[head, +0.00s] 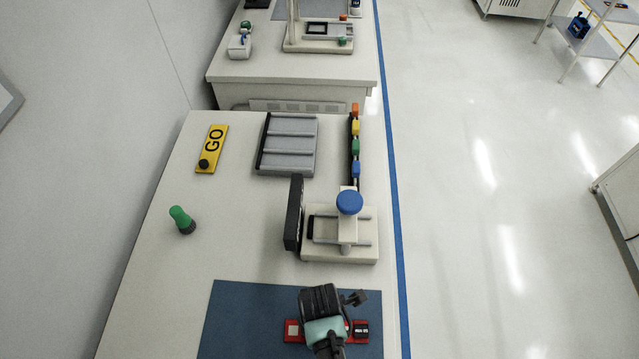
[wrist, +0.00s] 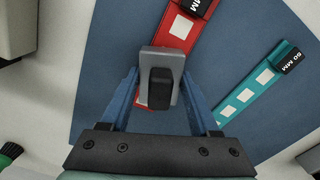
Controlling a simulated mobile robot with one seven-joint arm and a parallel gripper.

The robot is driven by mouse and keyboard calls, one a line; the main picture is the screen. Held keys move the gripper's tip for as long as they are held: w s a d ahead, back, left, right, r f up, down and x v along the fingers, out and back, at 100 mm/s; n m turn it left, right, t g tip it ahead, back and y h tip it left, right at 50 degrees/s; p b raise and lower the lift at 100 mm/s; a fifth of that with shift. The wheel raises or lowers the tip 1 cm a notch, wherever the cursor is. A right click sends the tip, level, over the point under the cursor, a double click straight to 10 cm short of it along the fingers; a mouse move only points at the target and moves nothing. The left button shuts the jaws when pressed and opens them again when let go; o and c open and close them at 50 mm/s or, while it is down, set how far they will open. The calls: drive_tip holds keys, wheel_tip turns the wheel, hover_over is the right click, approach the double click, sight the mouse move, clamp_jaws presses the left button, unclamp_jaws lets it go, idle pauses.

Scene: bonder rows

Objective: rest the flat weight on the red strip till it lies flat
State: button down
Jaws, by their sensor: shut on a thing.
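My gripper (wrist: 161,80) is shut on the flat weight (wrist: 162,58), a grey block with a black knob, seen between the two blue fingers in the wrist view. The red strip (wrist: 181,27) has white squares and a black end block. It lies on the blue mat, running under the weight, which hides part of it. I cannot tell whether the weight touches the strip. In the head view, my gripper (head: 322,312) is above the red strip (head: 291,331), covering its middle, and the weight is hidden.
A teal strip (wrist: 244,97) marked 50 MM lies beside the red one on the blue mat (head: 235,315). A bonder stand with a blue knob (head: 349,202) stands behind the mat. A green-handled tool (head: 180,217) stands at left. The table's left middle is mostly clear.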

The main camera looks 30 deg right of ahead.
drive_tip(key=shift+w+f+b, duration=0.1)
drive_tip(key=shift+f+b, duration=0.35)
drive_tip(key=shift+f, duration=0.1)
drive_tip(key=shift+c, duration=0.3)
unclamp_jaws()
wheel_tip(320, 180, up, 13)
drive_tip(key=shift+b, duration=0.4)
idle(0.4)
